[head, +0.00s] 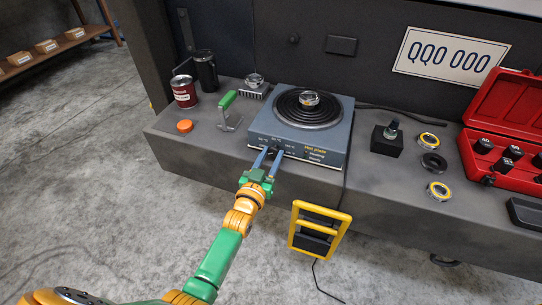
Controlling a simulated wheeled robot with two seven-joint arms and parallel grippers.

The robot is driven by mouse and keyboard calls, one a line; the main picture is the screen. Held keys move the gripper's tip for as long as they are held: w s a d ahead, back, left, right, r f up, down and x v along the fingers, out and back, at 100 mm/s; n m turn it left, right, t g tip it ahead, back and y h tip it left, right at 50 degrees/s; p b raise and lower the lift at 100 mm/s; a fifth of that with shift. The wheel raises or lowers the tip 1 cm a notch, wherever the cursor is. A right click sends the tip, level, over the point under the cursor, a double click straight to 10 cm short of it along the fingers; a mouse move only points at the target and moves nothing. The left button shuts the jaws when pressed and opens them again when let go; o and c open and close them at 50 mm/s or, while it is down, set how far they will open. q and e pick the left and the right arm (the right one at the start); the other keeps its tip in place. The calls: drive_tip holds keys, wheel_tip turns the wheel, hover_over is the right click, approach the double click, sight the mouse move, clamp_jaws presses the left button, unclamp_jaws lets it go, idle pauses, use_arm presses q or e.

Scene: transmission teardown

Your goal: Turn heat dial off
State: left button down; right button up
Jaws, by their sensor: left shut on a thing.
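A blue-grey hot plate (339,129) stands on the grey bench, with a round dark coil burner (290,113) on top and a small metal ring-shaped part (309,99) on the coil. Its front panel carries small labels and the heat dial (275,146), which is mostly hidden by my gripper. My left gripper (268,157) reaches up from below to the front panel. Its two blue fingers are around the dial and shut on it. The dial's setting is too small to read. My right gripper is not in view.
Left of the plate are a green-handled tool (228,101), an orange cap (184,126), a red can (184,92) and a black canister (205,72). Right are several rings (433,162), a black block (386,141) and a red case (483,112). A yellow frame (319,230) hangs below the bench edge.

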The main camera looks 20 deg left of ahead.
use_arm(q)
drive_tip(key=shift+c, duration=2.4)
unclamp_jaws()
drive_tip(key=shift+s, duration=0.1)
drive_tip(key=s+p, duration=0.1)
drive_tip(key=s, duration=0.6)
drive_tip(key=shift+p, duration=0.4)
drive_tip(key=shift+a+f, duration=0.1)
